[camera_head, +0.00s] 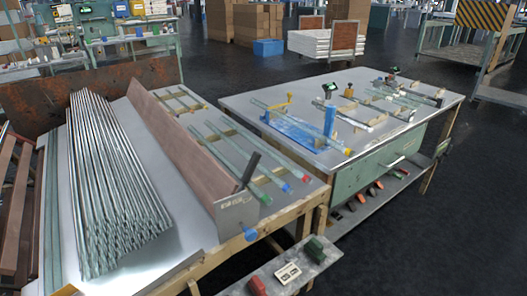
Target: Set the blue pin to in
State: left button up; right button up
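A small blue piece (250,234) sticks out at the front edge of the left bench, under a metal end plate (236,210). It may be the blue pin; how far in or out it sits is too small to tell. Other blue parts are an upright blue post (329,121) on the right table, a small blue piece (265,117) at that table's left edge, and a blue tip on a glass tube (285,187). Neither of my grippers is in view.
The right table (240,98) carries clamps and a blue sheet (298,132). A low shelf (325,258) holds small red and green items. Dark floor (440,220) is clear at right.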

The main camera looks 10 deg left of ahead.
aim_at(250, 236)
jog(key=k, duration=1.25)
jog(key=u, duration=0.8)
jog(key=i, duration=1.4)
jog(key=z, duration=0.8)
